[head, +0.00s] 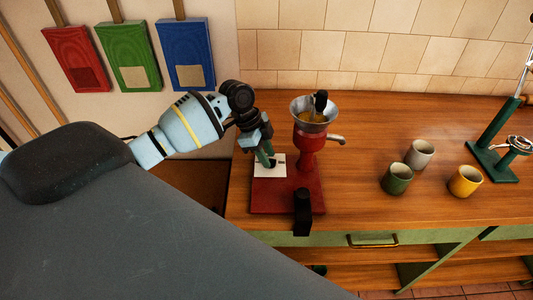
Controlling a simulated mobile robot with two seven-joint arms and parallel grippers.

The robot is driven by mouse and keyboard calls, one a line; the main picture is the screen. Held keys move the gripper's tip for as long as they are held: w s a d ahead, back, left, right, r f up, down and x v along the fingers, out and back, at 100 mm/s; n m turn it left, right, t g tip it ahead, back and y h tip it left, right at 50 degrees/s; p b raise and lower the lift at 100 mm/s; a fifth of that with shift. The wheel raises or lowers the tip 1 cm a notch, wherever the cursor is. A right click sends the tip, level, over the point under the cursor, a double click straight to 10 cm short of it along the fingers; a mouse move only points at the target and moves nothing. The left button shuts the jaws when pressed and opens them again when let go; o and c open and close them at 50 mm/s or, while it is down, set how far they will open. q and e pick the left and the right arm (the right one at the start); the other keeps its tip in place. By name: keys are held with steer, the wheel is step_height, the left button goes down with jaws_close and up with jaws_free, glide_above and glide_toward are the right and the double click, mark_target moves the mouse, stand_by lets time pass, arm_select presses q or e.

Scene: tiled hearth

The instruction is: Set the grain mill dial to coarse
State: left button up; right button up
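My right gripper is not in view.
A black block (302,212) stands at the base's front edge. Green (397,180), grey (419,155) and yellow (465,181) cups stand right of the mill. A green stand (495,161) is at the far right. Red, green and blue boards hang on the wall at left.

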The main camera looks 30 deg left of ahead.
arm_select(q)
steer(key=v, duration=0.7)
steer(key=shift+r, duration=0.3)
steer(key=shift+s+a+f, duration=0.1)
steer(key=shift+s+a, duration=0.05)
stand_by(0.3)
